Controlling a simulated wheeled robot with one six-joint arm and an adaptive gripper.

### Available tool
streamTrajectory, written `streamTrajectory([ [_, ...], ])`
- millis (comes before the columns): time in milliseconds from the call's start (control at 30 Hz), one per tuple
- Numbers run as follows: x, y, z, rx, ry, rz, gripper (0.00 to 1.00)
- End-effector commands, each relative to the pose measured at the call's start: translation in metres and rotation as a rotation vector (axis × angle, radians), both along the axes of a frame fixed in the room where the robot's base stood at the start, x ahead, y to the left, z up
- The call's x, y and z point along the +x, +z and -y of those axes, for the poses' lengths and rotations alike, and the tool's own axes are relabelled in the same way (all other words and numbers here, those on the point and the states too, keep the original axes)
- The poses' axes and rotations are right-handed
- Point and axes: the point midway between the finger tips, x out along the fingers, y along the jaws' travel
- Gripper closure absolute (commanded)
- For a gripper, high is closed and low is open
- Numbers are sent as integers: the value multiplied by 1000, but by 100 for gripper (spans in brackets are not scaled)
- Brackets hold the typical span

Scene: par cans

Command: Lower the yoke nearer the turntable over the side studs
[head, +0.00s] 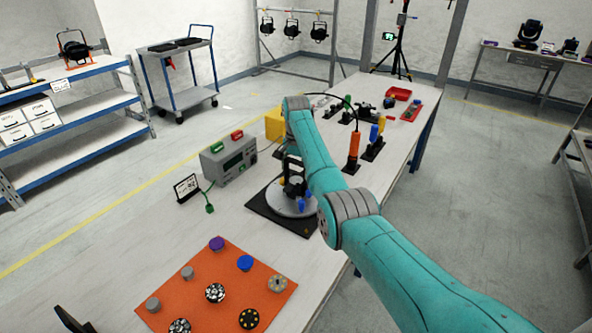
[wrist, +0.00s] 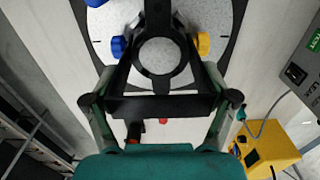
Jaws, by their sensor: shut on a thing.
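The black yoke (wrist: 162,107) is between the fingertips of my gripper (wrist: 162,100) in the wrist view, and the gripper is shut on it. The yoke's two arms reach away from me toward a black ring-shaped part above the pale round turntable (wrist: 105,25). A blue knob (wrist: 118,46) is left of this part and a yellow knob (wrist: 203,43) right. Whether the yoke touches the side studs cannot be told. In the head view the turntable (head: 278,205) carries a black can-like assembly (head: 293,184); my arm hides the gripper.
A grey power box (head: 229,160) and a small sign (head: 187,188) stand left of the turntable. An orange mat (head: 200,265) with several knobs and discs lies in front. A yellow box (wrist: 270,150) and an orange-handled tool (head: 354,148) stand farther back.

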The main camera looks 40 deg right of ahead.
Motion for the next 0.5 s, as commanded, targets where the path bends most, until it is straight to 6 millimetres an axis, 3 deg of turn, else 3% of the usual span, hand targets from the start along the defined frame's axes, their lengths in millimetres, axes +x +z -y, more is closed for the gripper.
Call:
streamTrajectory([
  [500, 0, -3, 0, 0, 0, 0, 52],
])
